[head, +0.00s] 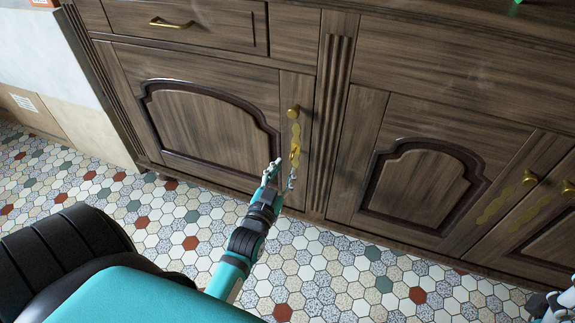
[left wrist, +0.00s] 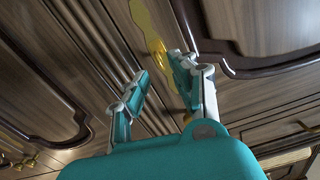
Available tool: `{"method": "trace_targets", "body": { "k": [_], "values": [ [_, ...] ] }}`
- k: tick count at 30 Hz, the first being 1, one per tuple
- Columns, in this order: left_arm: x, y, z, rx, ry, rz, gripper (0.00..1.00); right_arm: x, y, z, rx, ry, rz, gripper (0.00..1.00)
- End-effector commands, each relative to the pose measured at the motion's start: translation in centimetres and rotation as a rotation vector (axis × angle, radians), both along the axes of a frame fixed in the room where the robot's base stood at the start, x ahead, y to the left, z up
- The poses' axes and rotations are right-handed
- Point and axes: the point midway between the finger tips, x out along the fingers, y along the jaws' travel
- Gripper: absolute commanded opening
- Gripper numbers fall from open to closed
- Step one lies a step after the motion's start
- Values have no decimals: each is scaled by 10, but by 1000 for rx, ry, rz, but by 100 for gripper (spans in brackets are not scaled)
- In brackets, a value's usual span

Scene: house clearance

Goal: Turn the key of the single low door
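The single low door (head: 205,128) is dark wood with an arched panel and is closed. On its right edge are a round brass knob (head: 293,112) and, below it, a wavy brass key plate (head: 296,134). A small golden key (head: 295,153) appears at the plate's lower part. My left gripper (head: 281,170) is just below and in front of the plate, fingers apart with nothing between them. In the left wrist view the brass plate (left wrist: 145,25) lies beyond the open fingers (left wrist: 161,82); the key is hard to make out there. My right gripper (head: 555,306) is partly cut off at the lower right.
A drawer with a brass handle (head: 171,23) is above the door. To the right, past a fluted post (head: 327,110), is a pair of low doors (head: 425,185) with knobs and key plates. The tiled floor (head: 330,270) in front is clear.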

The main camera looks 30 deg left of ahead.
Motion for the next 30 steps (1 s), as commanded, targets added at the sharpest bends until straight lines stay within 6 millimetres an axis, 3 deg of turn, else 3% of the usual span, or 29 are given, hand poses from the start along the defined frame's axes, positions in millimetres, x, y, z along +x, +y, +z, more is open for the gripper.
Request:
{"method": "trace_targets", "body": {
  "k": [2, 7, 27, 30],
  "values": [
    [11, 3, -3, 1, -4, 0, 26, 1, 0, -9, 0, -2, 0, 40],
    [29, 7, -3, 1, -4, -1, 26, 5, 1, -3, -4, -51, -3, 40],
    [35, 8, 0, 0, 0, -1, 26, 3, 1, -2, -3, -23, -1, 40],
    [35, 8, 0, 0, 0, -1, 15, 3, 1, -2, -3, -23, -1, 40]
  ]
}}
